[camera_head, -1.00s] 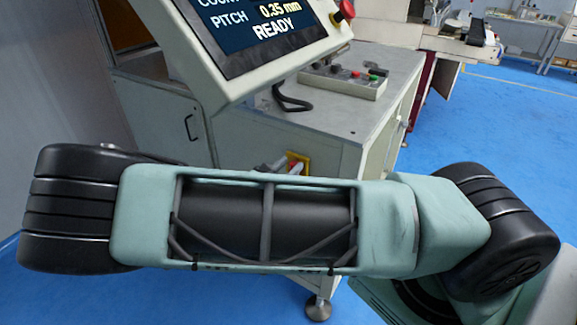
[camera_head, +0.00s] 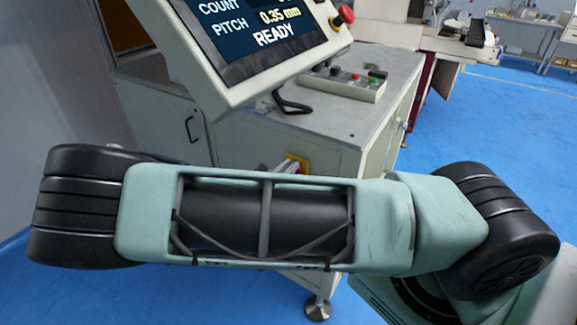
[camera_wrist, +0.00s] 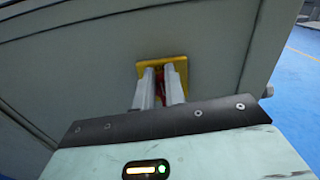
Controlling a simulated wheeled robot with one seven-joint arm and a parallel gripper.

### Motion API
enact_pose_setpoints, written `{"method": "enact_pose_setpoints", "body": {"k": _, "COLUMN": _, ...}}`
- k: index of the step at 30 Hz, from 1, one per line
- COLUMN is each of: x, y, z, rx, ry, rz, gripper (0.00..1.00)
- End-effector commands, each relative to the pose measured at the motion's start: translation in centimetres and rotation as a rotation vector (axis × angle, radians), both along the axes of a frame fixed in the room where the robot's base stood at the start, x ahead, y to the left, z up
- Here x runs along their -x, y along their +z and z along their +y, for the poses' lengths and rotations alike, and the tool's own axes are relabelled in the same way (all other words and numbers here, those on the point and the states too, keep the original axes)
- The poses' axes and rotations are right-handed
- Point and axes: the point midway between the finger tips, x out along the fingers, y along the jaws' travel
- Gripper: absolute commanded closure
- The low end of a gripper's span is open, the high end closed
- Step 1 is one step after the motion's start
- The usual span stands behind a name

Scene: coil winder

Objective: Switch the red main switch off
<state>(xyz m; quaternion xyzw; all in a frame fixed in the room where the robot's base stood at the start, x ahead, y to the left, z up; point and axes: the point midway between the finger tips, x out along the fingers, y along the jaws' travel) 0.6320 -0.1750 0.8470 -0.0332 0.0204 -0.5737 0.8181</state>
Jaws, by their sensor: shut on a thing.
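The red main switch (camera_wrist: 161,78) sits on a square yellow plate (camera_wrist: 150,68) on the grey side panel of the machine. In the wrist view my gripper (camera_wrist: 162,80) reaches up to the plate, and its two pale fingers are shut on the red switch handle. Red shows between and beside the fingers. In the head view the yellow plate (camera_head: 304,161) shows just above my arm, with a bit of the switch in front of it; my arm hides the rest. The handle's angle is hard to tell.
The machine's tilted screen (camera_head: 265,30) reads READY, with a red mushroom button (camera_head: 343,16) at its edge. Blue floor is clear to the right.

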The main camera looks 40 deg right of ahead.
Motion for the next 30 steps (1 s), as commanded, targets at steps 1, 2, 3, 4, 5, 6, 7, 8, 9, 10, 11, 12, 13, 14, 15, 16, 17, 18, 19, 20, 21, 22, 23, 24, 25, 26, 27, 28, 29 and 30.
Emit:
{"method": "enact_pose_setpoints", "body": {"k": 1, "x": 0.1, "y": -0.2, "z": 0.1, "rx": -0.003, "ry": 0.001, "rz": 0.033, "gripper": 1.00}}
{"method": "enact_pose_setpoints", "body": {"k": 2, "x": 0.0, "y": -0.2, "z": 0.1, "rx": 0.004, "ry": 0.001, "rz": 0.053, "gripper": 1.00}}
{"method": "enact_pose_setpoints", "body": {"k": 3, "x": 0.0, "y": -0.2, "z": 0.1, "rx": 0.014, "ry": 0.001, "rz": 0.079, "gripper": 1.00}}
{"method": "enact_pose_setpoints", "body": {"k": 4, "x": -0.1, "y": -0.2, "z": 0.2, "rx": 0.022, "ry": 0.000, "rz": 0.101, "gripper": 1.00}}
{"method": "enact_pose_setpoints", "body": {"k": 5, "x": -0.1, "y": -0.2, "z": 0.2, "rx": 0.029, "ry": 0.000, "rz": 0.125, "gripper": 1.00}}
{"method": "enact_pose_setpoints", "body": {"k": 6, "x": -0.2, "y": -0.2, "z": 0.2, "rx": 0.040, "ry": 0.000, "rz": 0.156, "gripper": 1.00}}
{"method": "enact_pose_setpoints", "body": {"k": 7, "x": -0.3, "y": -0.2, "z": 0.2, "rx": 0.050, "ry": 0.000, "rz": 0.181, "gripper": 1.00}}
{"method": "enact_pose_setpoints", "body": {"k": 8, "x": -0.3, "y": -0.3, "z": 0.2, "rx": 0.059, "ry": 0.000, "rz": 0.206, "gripper": 1.00}}
{"method": "enact_pose_setpoints", "body": {"k": 9, "x": -0.4, "y": -0.3, "z": 0.3, "rx": 0.072, "ry": 0.001, "rz": 0.242, "gripper": 1.00}}
{"method": "enact_pose_setpoints", "body": {"k": 10, "x": -0.4, "y": -0.3, "z": 0.3, "rx": 0.081, "ry": 0.000, "rz": 0.268, "gripper": 1.00}}
{"method": "enact_pose_setpoints", "body": {"k": 11, "x": -0.5, "y": -0.4, "z": 0.3, "rx": 0.091, "ry": -0.001, "rz": 0.296, "gripper": 1.00}}
{"method": "enact_pose_setpoints", "body": {"k": 12, "x": -0.6, "y": -0.4, "z": 0.3, "rx": 0.104, "ry": -0.001, "rz": 0.331, "gripper": 1.00}}
{"method": "enact_pose_setpoints", "body": {"k": 13, "x": -0.6, "y": -0.5, "z": 0.4, "rx": 0.113, "ry": 0.000, "rz": 0.358, "gripper": 1.00}}
{"method": "enact_pose_setpoints", "body": {"k": 14, "x": -0.7, "y": -0.6, "z": 0.4, "rx": 0.122, "ry": 0.000, "rz": 0.385, "gripper": 1.00}}
{"method": "enact_pose_setpoints", "body": {"k": 15, "x": -0.7, "y": -0.6, "z": 0.4, "rx": 0.136, "ry": -0.001, "rz": 0.421, "gripper": 1.00}}
{"method": "enact_pose_setpoints", "body": {"k": 16, "x": -0.8, "y": -0.7, "z": 0.4, "rx": 0.146, "ry": -0.001, "rz": 0.448, "gripper": 1.00}}
{"method": "enact_pose_setpoints", "body": {"k": 17, "x": -0.9, "y": -0.7, "z": 0.4, "rx": 0.156, "ry": -0.002, "rz": 0.475, "gripper": 1.00}}
{"method": "enact_pose_setpoints", "body": {"k": 18, "x": -0.9, "y": -0.8, "z": 0.5, "rx": 0.168, "ry": -0.001, "rz": 0.510, "gripper": 1.00}}
{"method": "enact_pose_setpoints", "body": {"k": 19, "x": -1.0, "y": -0.9, "z": 0.5, "rx": 0.178, "ry": -0.001, "rz": 0.538, "gripper": 1.00}}
{"method": "enact_pose_setpoints", "body": {"k": 20, "x": -1.0, "y": -0.9, "z": 0.5, "rx": 0.189, "ry": -0.001, "rz": 0.565, "gripper": 1.00}}
{"method": "enact_pose_setpoints", "body": {"k": 21, "x": -1.1, "y": -1.0, "z": 0.5, "rx": 0.202, "ry": -0.002, "rz": 0.600, "gripper": 1.00}}
{"method": "enact_pose_setpoints", "body": {"k": 22, "x": -1.1, "y": -1.0, "z": 0.5, "rx": 0.211, "ry": -0.002, "rz": 0.627, "gripper": 1.00}}
{"method": "enact_pose_setpoints", "body": {"k": 23, "x": -1.2, "y": -1.1, "z": 0.5, "rx": 0.220, "ry": -0.002, "rz": 0.653, "gripper": 1.00}}
{"method": "enact_pose_setpoints", "body": {"k": 24, "x": -1.2, "y": -1.2, "z": 0.6, "rx": 0.233, "ry": -0.002, "rz": 0.690, "gripper": 1.00}}
{"method": "enact_pose_setpoints", "body": {"k": 25, "x": -1.2, "y": -1.3, "z": 0.6, "rx": 0.243, "ry": -0.001, "rz": 0.717, "gripper": 1.00}}
{"method": "enact_pose_setpoints", "body": {"k": 26, "x": -1.3, "y": -1.3, "z": 0.6, "rx": 0.253, "ry": -0.001, "rz": 0.743, "gripper": 1.00}}
{"method": "enact_pose_setpoints", "body": {"k": 27, "x": -1.3, "y": -1.4, "z": 0.6, "rx": 0.266, "ry": -0.002, "rz": 0.779, "gripper": 1.00}}
{"method": "enact_pose_setpoints", "body": {"k": 28, "x": -1.4, "y": -1.5, "z": 0.6, "rx": 0.276, "ry": -0.002, "rz": 0.806, "gripper": 1.00}}
{"method": "enact_pose_setpoints", "body": {"k": 29, "x": -1.4, "y": -1.6, "z": 0.6, "rx": 0.286, "ry": -0.002, "rz": 0.832, "gripper": 1.00}}
{"method": "enact_pose_setpoints", "body": {"k": 30, "x": -1.4, "y": -1.7, "z": 0.6, "rx": 0.299, "ry": -0.002, "rz": 0.869, "gripper": 1.00}}
